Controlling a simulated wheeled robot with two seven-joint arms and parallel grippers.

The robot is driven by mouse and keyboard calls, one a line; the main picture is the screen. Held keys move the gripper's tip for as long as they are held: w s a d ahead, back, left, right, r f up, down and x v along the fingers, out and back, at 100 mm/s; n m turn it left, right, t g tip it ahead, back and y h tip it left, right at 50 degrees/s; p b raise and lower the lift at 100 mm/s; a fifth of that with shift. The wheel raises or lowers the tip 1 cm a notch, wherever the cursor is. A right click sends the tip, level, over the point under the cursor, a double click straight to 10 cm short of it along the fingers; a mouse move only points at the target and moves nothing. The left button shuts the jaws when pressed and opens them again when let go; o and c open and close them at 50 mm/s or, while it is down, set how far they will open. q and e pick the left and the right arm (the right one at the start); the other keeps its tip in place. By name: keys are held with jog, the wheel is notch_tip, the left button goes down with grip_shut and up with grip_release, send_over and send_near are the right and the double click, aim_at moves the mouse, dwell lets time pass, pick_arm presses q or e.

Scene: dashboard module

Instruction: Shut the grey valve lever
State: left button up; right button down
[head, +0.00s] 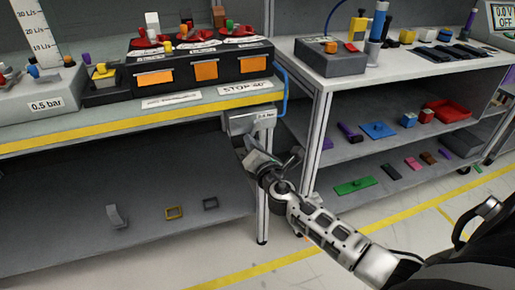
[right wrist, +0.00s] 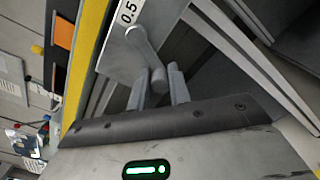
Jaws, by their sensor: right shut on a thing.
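The grey valve lever (right wrist: 144,48) shows in the right wrist view, on a grey valve box (right wrist: 122,58) with a "0.5" label. It runs from its round pivot near the label down to a knob between my fingertips. My right gripper (right wrist: 157,82) is shut on the lever's knob end. In the head view the valve box (head: 240,124) hangs under the front edge of the left workbench, and my right gripper (head: 272,163) is just below it. The lever is largely hidden behind the gripper there. My left gripper is in neither view.
The workbench's yellow-striped edge (head: 130,134) is above and left of the gripper. A blue hose (head: 284,92) runs down near the valve box. A white shelf unit (head: 318,130) stands close on the right. Grey, yellow and dark parts lie on the lower shelf (head: 70,190).

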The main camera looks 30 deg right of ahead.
aim_at(240, 126)
jog(key=m, duration=0.2)
jog(key=a+m, duration=0.1)
jog(key=m, duration=0.1)
jog(key=shift+w+r+b, duration=0.15)
jog(key=shift+r+b, duration=0.25)
jog(key=m, duration=0.1)
jog(key=r+m, duration=0.1)
jog(key=m, duration=0.1)
jog(key=a+r+m, duration=0.1)
jog(key=m, duration=0.1)
jog(key=shift+w+a, duration=0.1)
jog(key=m, duration=0.1)
jog(key=r+m, duration=0.1)
jog(key=m, duration=0.1)
jog(key=shift+a+p, duration=0.1)
jog(key=shift+p, duration=0.2)
jog(key=shift+r+m, duration=0.15)
jog(key=shift+m, duration=0.25)
jog(key=c, duration=1.3)
grip_release()
jog(key=shift+r, duration=0.1)
